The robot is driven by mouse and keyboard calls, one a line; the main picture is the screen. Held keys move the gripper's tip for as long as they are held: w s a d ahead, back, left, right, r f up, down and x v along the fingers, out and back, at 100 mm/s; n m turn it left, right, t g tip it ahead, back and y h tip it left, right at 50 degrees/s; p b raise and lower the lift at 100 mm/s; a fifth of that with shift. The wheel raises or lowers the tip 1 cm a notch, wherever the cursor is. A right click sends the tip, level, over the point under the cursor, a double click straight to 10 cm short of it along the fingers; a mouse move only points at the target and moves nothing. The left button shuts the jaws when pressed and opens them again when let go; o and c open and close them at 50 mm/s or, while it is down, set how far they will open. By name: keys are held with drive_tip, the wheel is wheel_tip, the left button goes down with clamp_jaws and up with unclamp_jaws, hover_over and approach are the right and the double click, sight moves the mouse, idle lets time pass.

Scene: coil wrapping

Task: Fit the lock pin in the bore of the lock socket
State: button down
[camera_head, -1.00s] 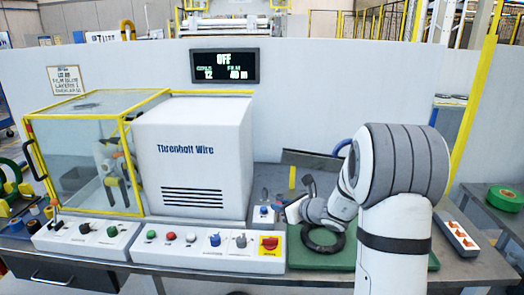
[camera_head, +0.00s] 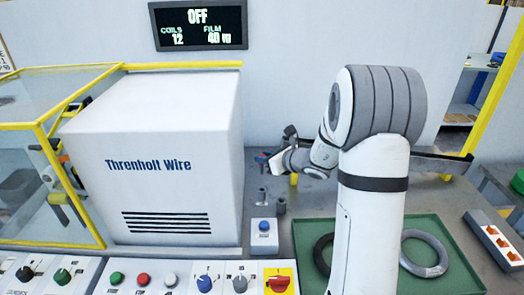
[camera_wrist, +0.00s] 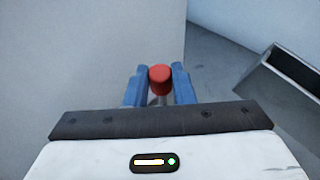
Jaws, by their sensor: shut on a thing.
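The lock pin (camera_wrist: 160,79) has a red head and shows between the blue fingers of my gripper (camera_wrist: 160,88) in the wrist view. A short grey part shows below the head. In the head view my gripper (camera_head: 272,160) is beside the right side of the white machine housing, above the bench. The fingers are small there, and the pin is hard to make out. Two small grey upright cylinders, (camera_head: 262,195) and (camera_head: 281,205), stand on the bench below; I cannot tell whether one is the lock socket. No bore is clearly visible.
The white machine housing (camera_head: 160,165) stands left of my gripper. A blue-button box (camera_head: 264,232) is in front of the cylinders. A green tray (camera_head: 440,280) holds a dark ring (camera_head: 322,256) and a grey ring (camera_head: 440,262).

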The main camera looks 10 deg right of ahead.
drive_tip(key=shift+b, duration=0.4)
wheel_tip(320, 180, down, 6)
drive_tip(key=b, duration=0.5)
drive_tip(key=shift+s+r, duration=0.1)
drive_tip(key=shift+b, duration=0.7)
idle(1.5)
idle(0.4)
drive_tip(key=shift+f+b, duration=0.5)
drive_tip(key=shift+b, duration=0.05)
drive_tip(key=shift+f+b, duration=2.05)
drive_tip(key=shift+f, duration=0.1)
